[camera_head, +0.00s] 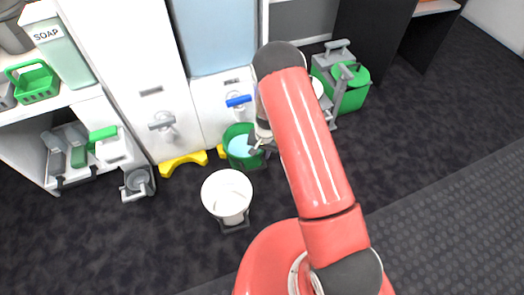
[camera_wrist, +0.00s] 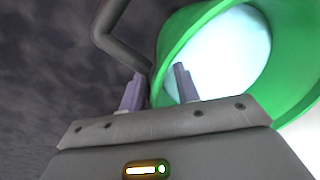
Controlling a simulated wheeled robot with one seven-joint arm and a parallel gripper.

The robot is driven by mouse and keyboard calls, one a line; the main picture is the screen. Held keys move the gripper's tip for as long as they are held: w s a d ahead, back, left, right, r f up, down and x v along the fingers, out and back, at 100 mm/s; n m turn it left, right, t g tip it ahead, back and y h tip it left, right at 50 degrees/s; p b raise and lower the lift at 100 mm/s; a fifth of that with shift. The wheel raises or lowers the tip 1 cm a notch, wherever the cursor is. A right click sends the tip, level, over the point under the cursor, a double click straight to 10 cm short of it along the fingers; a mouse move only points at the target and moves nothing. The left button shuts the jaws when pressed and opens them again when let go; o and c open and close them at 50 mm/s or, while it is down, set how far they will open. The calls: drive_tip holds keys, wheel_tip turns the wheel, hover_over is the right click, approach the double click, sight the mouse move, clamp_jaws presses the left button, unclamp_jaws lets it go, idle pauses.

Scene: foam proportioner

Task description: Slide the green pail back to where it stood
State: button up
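The green pail (camera_head: 231,161) stands upright on the dark floor in front of the white cabinet, with pale blue contents showing inside. It also fills the upper right of the wrist view (camera_wrist: 287,72), where its green rim is close to my fingers. A grey bar like a handle (camera_wrist: 123,45) runs down towards the gap between the fingers. My gripper (camera_wrist: 157,76) is open, its two fingers apart at the rim's left side. In the head view my gripper (camera_head: 259,147) is at the pail's right side, partly covered by my arm. I cannot tell whether the fingers touch the pail.
A white bucket (camera_head: 226,194) stands just in front of the pail. Yellow blocks (camera_head: 183,164) lie on the floor to its left. A blue-handled white cabinet (camera_head: 212,110) is close behind. A green-and-grey container (camera_head: 345,82) stands at the back right. The floor at the right is clear.

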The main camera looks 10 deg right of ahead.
drive_tip(key=shift+c, duration=0.2)
clamp_jaws()
idle(1.1)
